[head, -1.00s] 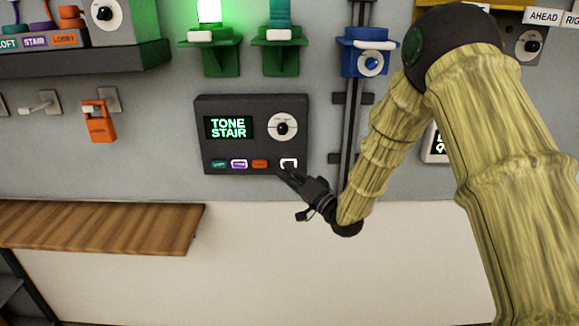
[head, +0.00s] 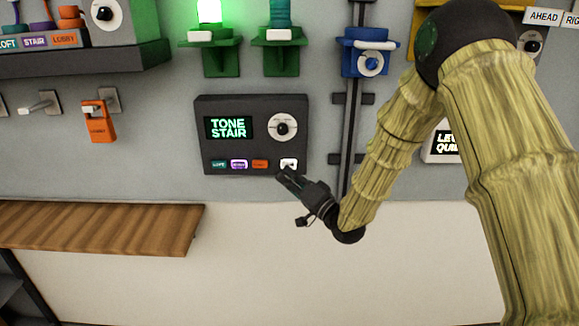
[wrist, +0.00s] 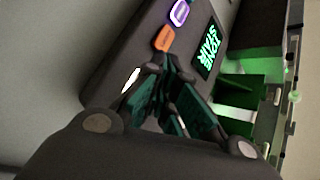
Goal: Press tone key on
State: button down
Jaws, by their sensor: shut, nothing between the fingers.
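A dark wall panel (head: 215,105) has a screen (head: 229,128) reading "TONE STAIR" in green. Below the screen is a row of keys: a teal key (head: 219,164), a purple key (head: 239,164), an orange key (head: 260,164) and, apart at the right, a white key (head: 288,163). A round dial (head: 282,128) sits above the white key. My gripper (head: 284,173) is shut and empty, with its tips just below the white key. In the wrist view the white key (wrist: 131,80) shows beside my fingers (wrist: 165,72); whether they touch it I cannot tell.
A wooden shelf (head: 100,226) juts out at lower left. Green brackets (head: 221,60), one under a lit green lamp (head: 209,11), are above the panel. A blue holder (head: 368,58) on a dark rail is at right. An orange tag (head: 99,122) hangs at left.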

jog(key=s, duration=0.4)
jog(key=shift+s, duration=0.35)
